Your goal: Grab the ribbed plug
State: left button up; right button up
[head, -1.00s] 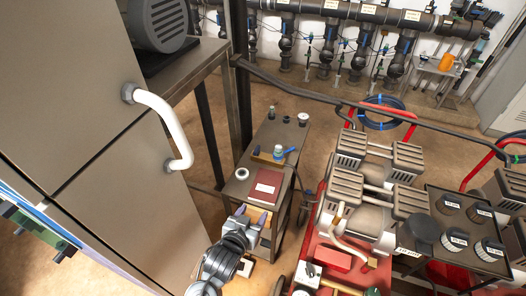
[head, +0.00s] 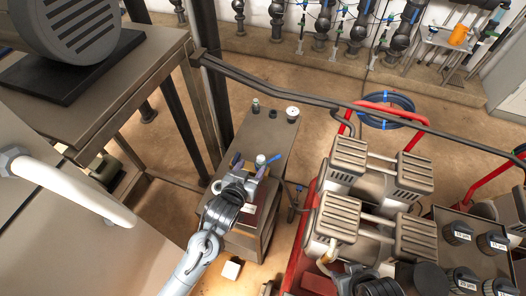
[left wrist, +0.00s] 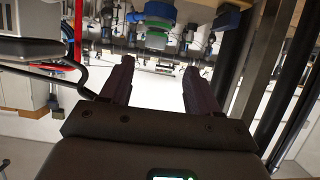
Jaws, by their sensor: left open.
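My left gripper (head: 249,164) is open over the near part of a small grey cart (head: 275,142). A fitting with a blue top (head: 260,160) shows at its fingertips. In the left wrist view, the two dark fingers (left wrist: 158,75) are apart with nothing between them. A blue and green fitting (left wrist: 157,32) shows beyond them at the top. Small parts stand at the cart's far end: a grey capped cylinder (head: 256,106) and a short dark piece (head: 272,114). Ribbing is too small to make out, so I cannot tell which is the ribbed plug.
A white-faced round gauge (head: 292,112) stands at the cart's far right corner. Red-framed pump units (head: 340,218) are close on the right. A dark rail (head: 300,86) runs behind the cart. A cabinet with a white handle (head: 75,190) is at left.

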aim_at(261, 158)
pick_arm(q)
jog(key=b+x, duration=0.1)
jog(key=x, duration=0.2)
jog(key=shift+d+f, duration=0.2)
jog(key=shift+b+x, duration=0.45)
jog(key=shift+x, duration=0.35)
jog(key=shift+w+f+b, duration=0.15)
jog(key=shift+w+b, duration=0.1)
jog(key=shift+b, duration=0.05)
jog(key=b+x, duration=0.2)
jog(key=x, duration=0.1)
jog(key=shift+d, duration=0.4)
pick_arm(e)
jog(key=f, duration=0.2)
jog(key=s+f, duration=0.1)
jog(key=f, duration=0.2)
jog(key=shift+f, duration=0.25)
pick_arm(q)
jog(key=shift+w+d+f, duration=0.15)
jog(key=shift+w, duration=0.35)
pick_arm(e)
jog(key=shift+f, duration=0.15)
pick_arm(q)
jog(key=c, duration=1)
